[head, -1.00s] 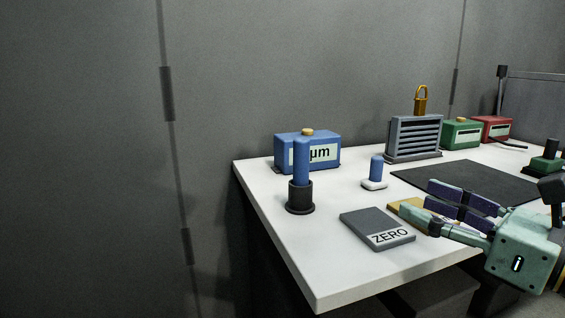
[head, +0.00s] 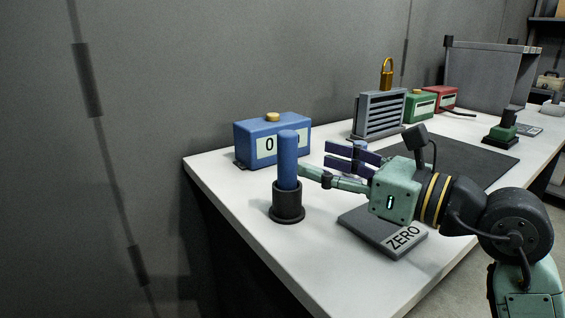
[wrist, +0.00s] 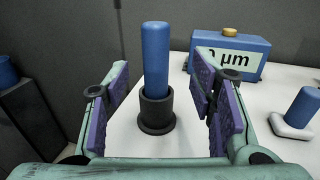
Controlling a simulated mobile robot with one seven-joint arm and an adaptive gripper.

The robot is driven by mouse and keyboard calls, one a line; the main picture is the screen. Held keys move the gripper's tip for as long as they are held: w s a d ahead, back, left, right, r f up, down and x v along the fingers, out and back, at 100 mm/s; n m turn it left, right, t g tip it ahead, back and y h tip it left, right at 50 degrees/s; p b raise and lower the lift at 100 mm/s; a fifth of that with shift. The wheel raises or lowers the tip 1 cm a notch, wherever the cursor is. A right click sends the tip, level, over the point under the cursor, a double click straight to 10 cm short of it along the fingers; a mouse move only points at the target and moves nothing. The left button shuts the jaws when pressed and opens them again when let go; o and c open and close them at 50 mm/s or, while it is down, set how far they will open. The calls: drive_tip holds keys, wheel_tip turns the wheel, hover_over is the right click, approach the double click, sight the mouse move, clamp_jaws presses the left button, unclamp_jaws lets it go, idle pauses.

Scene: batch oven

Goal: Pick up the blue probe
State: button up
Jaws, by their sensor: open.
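The blue probe (head: 288,160) is a tall blue cylinder standing upright in a black round holder (head: 287,204) near the table's left end. In the wrist view the probe (wrist: 155,62) rises from the holder (wrist: 156,112), in line with the gap between my fingers. My gripper (head: 315,160) is open and empty, with purple finger pads, just right of the probe in the head view. In the wrist view my gripper (wrist: 160,105) has one pad on each side of the probe's line, apart from it. How far the probe reaches between the pads I cannot tell.
A blue meter box (head: 250,143) stands behind the probe. A grey ZERO plate (head: 385,238) lies below my gripper. A short blue piece on a white base (wrist: 303,108) is at right in the wrist view. A grey vented block with a padlock (head: 380,115) stands further back.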

sight(296, 159)
drive_tip(key=x, duration=0.2)
drive_tip(key=p+x, duration=0.1)
drive_tip(key=x, duration=0.2)
drive_tip(key=p+x, duration=0.1)
drive_tip(key=x, duration=0.1)
drive_tip(key=shift+a+f, duration=0.3)
drive_tip(key=shift+a, duration=0.05)
drive_tip(key=shift+c, duration=0.2)
clamp_jaws()
idle(0.5)
